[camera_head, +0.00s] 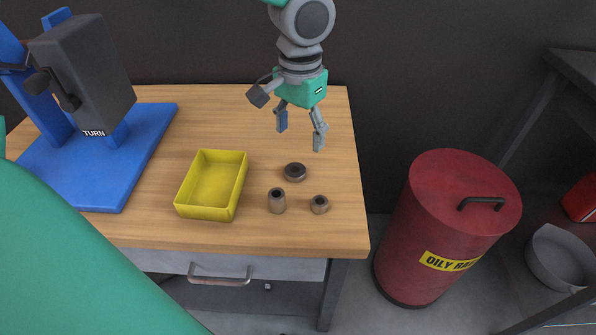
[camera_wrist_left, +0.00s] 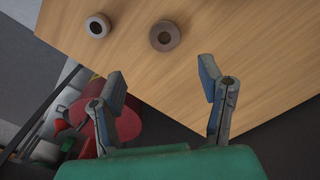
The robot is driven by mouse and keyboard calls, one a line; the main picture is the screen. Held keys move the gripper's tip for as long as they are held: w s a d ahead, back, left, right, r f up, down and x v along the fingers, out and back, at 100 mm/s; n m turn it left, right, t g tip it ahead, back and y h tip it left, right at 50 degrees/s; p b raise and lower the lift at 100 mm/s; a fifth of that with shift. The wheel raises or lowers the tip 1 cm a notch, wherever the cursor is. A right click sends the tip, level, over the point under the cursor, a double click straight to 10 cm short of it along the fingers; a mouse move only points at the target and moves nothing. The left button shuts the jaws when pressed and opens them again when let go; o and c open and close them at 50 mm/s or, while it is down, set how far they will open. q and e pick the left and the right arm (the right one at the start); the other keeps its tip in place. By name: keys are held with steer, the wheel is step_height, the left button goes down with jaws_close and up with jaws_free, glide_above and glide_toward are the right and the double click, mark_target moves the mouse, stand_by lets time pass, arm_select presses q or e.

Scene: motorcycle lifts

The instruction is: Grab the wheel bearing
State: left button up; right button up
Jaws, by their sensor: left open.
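A short, dark, ring-shaped part, which looks like the wheel bearing (camera_head: 295,172), lies flat on the wooden table (camera_head: 230,120). A smaller ring-like part (camera_head: 319,204) and a taller hollow cylinder (camera_head: 277,201) stand in front of it, nearer the table's front edge. My left gripper (camera_head: 299,136) is open and empty, above the table and behind the ring, with its fingers apart. In the left wrist view, the ring (camera_wrist_left: 165,36) and the smaller part (camera_wrist_left: 97,25) lie beyond the open fingertips (camera_wrist_left: 163,80). The cylinder is not seen there. My right gripper is not in view.
A yellow open tray (camera_head: 209,212), seemingly empty, sits left of the parts. A blue stand (camera_head: 85,165) with a dark block fills the table's left side. A red bin (camera_head: 440,230) stands on the floor right of the table. The table's back middle is clear.

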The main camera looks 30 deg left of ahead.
arm_select(q)
steer(key=b, duration=0.1)
glide_above(294, 168)
steer(key=f, duration=0.2)
steer(key=d+f, duration=0.1)
steer(key=f, duration=0.1)
steer(key=shift+s+f, duration=0.1)
steer(key=shift+f, duration=0.2)
steer(key=shift+a+f, duration=0.2)
steer(key=shift+a, duration=0.05)
steer(key=shift+s+a+f+b, duration=0.1)
steer(key=shift+f+b, duration=0.2)
steer(key=shift+f, duration=0.05)
steer(key=f, duration=0.1)
steer(key=f+b, duration=0.2)
steer(key=shift+s+d+f, duration=0.15)
steer(key=shift+d+f, duration=0.1)
steer(key=shift+f, duration=0.1)
steer(key=shift+d+f, duration=0.1)
steer(key=shift+f, duration=0.2)
steer(key=shift+r, duration=0.1)
steer(key=shift+a, duration=0.25)
steer(key=c, duration=1.3)
